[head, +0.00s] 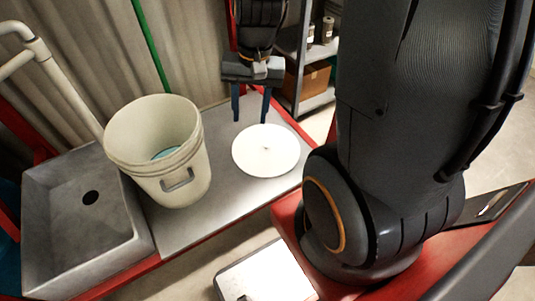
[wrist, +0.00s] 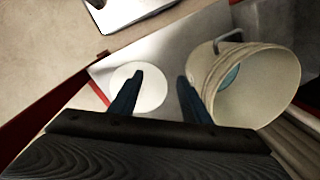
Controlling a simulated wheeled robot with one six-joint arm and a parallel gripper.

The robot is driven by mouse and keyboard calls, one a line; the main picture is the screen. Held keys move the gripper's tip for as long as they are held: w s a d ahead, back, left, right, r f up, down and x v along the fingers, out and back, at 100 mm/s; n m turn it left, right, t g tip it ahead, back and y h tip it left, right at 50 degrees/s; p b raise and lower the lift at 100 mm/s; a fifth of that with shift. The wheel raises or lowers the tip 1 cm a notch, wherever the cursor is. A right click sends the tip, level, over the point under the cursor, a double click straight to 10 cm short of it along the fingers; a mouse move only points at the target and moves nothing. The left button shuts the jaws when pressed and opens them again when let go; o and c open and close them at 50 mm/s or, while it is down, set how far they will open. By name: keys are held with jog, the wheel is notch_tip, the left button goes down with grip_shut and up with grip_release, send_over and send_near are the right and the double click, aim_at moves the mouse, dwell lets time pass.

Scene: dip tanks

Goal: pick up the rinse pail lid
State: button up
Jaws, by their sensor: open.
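The rinse pail lid (head: 266,150) is a flat white disc lying on the grey metal bench top, just right of the pail. It also shows in the wrist view (wrist: 151,88), partly hidden behind one finger. The cream rinse pail (head: 158,150) stands upright and uncovered, with blue-green liquid inside; it is at the right of the wrist view (wrist: 262,88). My gripper (head: 251,119) is open and empty, pointing down above the far edge of the lid. In the wrist view, its two blue fingers (wrist: 160,78) are spread apart.
A grey sink (head: 75,250) with a dark drain is left of the pail, with a pale pipe (head: 62,85) behind it. A corrugated wall or curtain (head: 90,45) backs the bench. Shelves (head: 310,75) stand behind at right. Bare bench (head: 205,222) lies in front of the lid.

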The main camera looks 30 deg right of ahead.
jog(key=w+d+f+m+y+b, duration=0.1)
jog(key=w+d+f+m+b, duration=0.35)
jog(key=f, duration=0.35)
jog(key=w+d+f+m+y+b, duration=0.1)
jog(key=w+d+f+m+b, duration=0.25)
jog(key=f+m+b, duration=0.4)
jog(key=m+t+b, duration=0.3)
jog(key=m+b, duration=0.5)
jog(key=b, duration=0.1)
send_near(266, 144)
jog(key=f, duration=0.1)
jog(key=b+x, duration=0.3)
jog(key=x, duration=0.4)
jog(key=shift+w+a+f, duration=0.1)
jog(key=shift+a+f, duration=0.05)
jog(key=shift+a, duration=0.05)
jog(key=shift+c, duration=0.3)
grip_shut()
